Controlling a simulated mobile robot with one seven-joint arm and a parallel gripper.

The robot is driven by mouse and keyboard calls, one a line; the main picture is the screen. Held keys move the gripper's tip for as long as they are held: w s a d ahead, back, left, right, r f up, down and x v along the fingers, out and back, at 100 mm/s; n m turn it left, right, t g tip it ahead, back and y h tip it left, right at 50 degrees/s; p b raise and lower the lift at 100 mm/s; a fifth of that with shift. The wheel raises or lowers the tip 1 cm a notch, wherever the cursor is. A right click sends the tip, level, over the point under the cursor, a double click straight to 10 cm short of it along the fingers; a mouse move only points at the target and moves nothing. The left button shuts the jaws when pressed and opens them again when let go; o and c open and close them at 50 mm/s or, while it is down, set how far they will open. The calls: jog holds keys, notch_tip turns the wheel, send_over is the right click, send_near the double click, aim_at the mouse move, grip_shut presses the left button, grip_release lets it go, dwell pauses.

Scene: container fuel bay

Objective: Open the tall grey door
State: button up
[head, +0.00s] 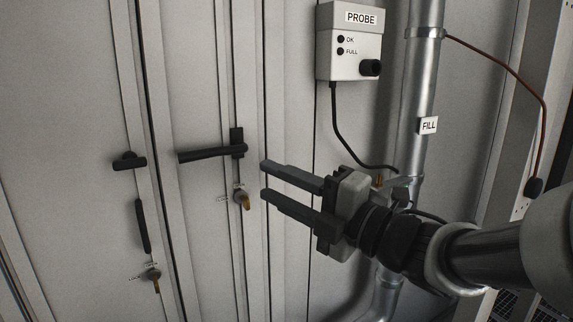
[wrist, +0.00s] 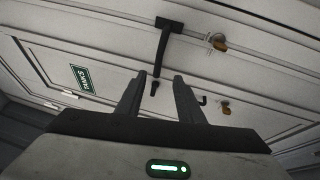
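Tall grey door panels (head: 190,80) fill the left of the head view and look shut. A black lever handle (head: 205,153) lies almost level on the middle panel, its plate at its right end. It also shows in the wrist view (wrist: 162,48), beyond the fingertips. Below it is a lock with a brass-coloured piece (head: 242,200). My gripper (head: 265,180) is open and empty, to the right of the lever and apart from it. Its two fingers point left in the head view; they also show in the wrist view (wrist: 160,76).
The left panel has a short black handle (head: 129,161), a long black grip (head: 142,226) and another lock (head: 153,275). A PROBE box (head: 350,55) with a cable and a metal fill pipe (head: 420,80) stand right of the doors, near my arm. A green sign (wrist: 80,78) shows in the wrist view.

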aim_at(212, 155)
jog(key=x, duration=0.8)
jog(key=p+x, duration=0.1)
jog(key=x, duration=0.8)
jog(key=shift+s+a+r, duration=0.1)
jog(key=shift+s+a, duration=0.15)
jog(key=shift+a, duration=0.05)
grip_shut()
